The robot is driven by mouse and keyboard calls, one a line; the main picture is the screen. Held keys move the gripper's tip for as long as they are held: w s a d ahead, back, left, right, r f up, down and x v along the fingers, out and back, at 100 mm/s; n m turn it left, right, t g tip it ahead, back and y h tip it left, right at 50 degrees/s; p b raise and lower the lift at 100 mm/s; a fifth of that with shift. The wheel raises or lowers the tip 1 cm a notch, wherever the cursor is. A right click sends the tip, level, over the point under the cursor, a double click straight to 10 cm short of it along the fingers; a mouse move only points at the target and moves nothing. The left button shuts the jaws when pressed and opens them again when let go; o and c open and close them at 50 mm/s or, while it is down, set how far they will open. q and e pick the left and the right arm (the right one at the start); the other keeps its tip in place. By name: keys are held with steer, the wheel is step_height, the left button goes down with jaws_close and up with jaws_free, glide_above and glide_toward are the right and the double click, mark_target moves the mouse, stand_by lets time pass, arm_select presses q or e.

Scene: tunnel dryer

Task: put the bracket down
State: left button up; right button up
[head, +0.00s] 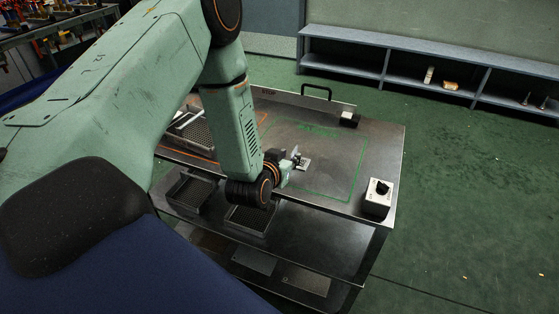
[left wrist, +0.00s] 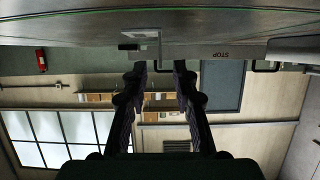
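My left gripper (head: 296,157) is low over the metal table (head: 340,165), inside a green outlined area (head: 350,185). In the left wrist view its two dark fingers (left wrist: 160,68) stand apart, with a visible gap between the tips. The small grey bracket (head: 304,164) is at the fingertips, at the table surface. In the left wrist view, which is upside down, the bracket (left wrist: 138,35) shows a flat plate against the tabletop and a thin upright part between the fingertips, with no clear contact on both sides. My right gripper is not in view.
A control box with a black knob (head: 377,197) stands at the table's front right corner. A black block (head: 349,119) and a back panel with a handle (head: 316,88) are at the far edge. A wire tray (head: 187,119) lies at left. The tabletop right of the bracket is clear.

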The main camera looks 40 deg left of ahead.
arm_select(q)
steer(key=p+v, duration=0.1)
steer(key=v, duration=0.6)
steer(key=s+d+f+m+g+h, duration=0.1)
steer(key=s+d+f+g+h, duration=0.2)
steer(key=s+d+f+g, duration=0.65)
steer(key=s+f+g, duration=0.1)
steer(key=s, duration=0.8)
steer(key=s+d+f+m+g, duration=0.1)
steer(key=s+f, duration=0.4)
steer(key=s, duration=0.6)
steer(key=shift+f+g, duration=0.2)
steer(key=shift+g, duration=0.65)
steer(key=shift+d, duration=0.2)
steer(key=shift+s+a, duration=0.15)
steer(key=shift+s, duration=0.05)
